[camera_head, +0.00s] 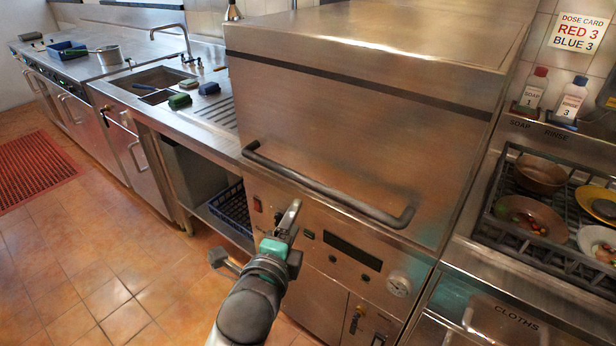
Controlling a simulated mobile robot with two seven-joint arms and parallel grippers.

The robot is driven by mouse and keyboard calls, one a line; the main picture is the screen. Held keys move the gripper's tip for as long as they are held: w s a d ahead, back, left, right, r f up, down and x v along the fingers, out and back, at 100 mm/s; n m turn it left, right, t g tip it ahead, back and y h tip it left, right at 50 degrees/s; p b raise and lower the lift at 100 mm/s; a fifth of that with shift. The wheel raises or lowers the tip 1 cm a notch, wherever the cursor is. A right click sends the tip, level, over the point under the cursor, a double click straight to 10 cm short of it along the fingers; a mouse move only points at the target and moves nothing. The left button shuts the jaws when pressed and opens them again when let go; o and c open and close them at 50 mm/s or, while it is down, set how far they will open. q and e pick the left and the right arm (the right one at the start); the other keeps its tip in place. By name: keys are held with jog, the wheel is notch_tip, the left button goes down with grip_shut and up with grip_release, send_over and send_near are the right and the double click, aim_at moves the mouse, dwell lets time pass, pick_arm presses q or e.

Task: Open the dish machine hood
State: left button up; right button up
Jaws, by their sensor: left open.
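The dish machine hood (350,120) is a big brushed-steel box, down on the machine's body. A dark bar handle (325,187) runs along its lower front edge. My left gripper (256,230) is open and empty in front of the machine, just below the left half of the handle. It appears apart from the handle, though the depth gap is hard to judge. My left arm covers part of the lower front panel. My right gripper is not in view.
The control panel has a red switch (257,205), a dark display (352,251) and a round gauge (399,285). A sink counter (135,95) adjoins on the left.

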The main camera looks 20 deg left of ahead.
aim_at(310, 188)
pick_arm(q)
jog(key=w+f+b, duration=0.1)
jog(key=w, duration=0.4)
jog(key=w+b, duration=0.1)
jog(key=w, duration=0.4)
jog(key=w+f+b, duration=0.1)
jog(key=w, duration=0.3)
jog(key=shift+w+a+f, duration=0.3)
jog(key=shift+w+a, duration=0.1)
jog(key=shift+c, duration=0.2)
grip_shut()
dwell(0.8)
